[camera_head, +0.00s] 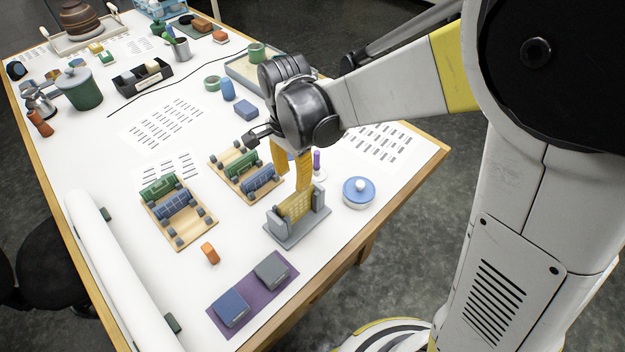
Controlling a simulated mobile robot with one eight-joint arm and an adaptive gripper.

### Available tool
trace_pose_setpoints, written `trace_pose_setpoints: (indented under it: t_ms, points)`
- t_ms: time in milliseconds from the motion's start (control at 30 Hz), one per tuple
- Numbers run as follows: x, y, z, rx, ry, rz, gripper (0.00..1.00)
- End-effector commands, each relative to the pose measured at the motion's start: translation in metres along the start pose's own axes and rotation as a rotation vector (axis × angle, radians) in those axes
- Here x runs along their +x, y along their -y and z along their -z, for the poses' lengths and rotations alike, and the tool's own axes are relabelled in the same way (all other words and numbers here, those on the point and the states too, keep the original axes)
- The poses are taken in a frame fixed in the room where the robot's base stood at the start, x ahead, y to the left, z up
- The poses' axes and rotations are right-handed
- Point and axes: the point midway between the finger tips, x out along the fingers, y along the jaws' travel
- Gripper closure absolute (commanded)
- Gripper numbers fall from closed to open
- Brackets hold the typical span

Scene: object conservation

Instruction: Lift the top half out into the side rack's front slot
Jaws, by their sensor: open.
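My gripper (292,181) points down with two yellow fingers apart, empty, just above a grey holder (286,238) near the table's right edge. A yellow ribbed block (296,206) stands between the holder's upright ends. The nearer finger overlaps the block's upper edge in the picture; I cannot tell whether they touch. No seam between halves is clear. To the left lie two wooden racks, a left one (192,239) and a right one (222,158), each with green and blue pieces and dark posts. I cannot tell which is the side rack.
A blue-lidded round container (358,192) stands right of the holder. A purple mat (262,299) with a blue and a grey block lies in front. A small orange piece (210,253) and a white roll (118,262) lie left. A purple-topped item (317,160) stands behind the holder.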

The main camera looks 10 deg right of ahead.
Motion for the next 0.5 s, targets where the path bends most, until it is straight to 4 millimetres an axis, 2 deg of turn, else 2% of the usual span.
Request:
trace_pose_setpoints:
  t_ms: [33, 133, 367, 500]
  points:
    - [0.011, 0.001, 0.0, 0.0, 0.0, 0.0, 0.6]
    - [0.029, 0.0, 0.001, 0.001, 0.0, 0.0, 0.6]
    - [0.049, -0.002, 0.001, 0.002, 0.0, 0.0, 0.6]
    - [0.071, -0.007, 0.003, 0.002, 0.0, 0.0, 0.6]
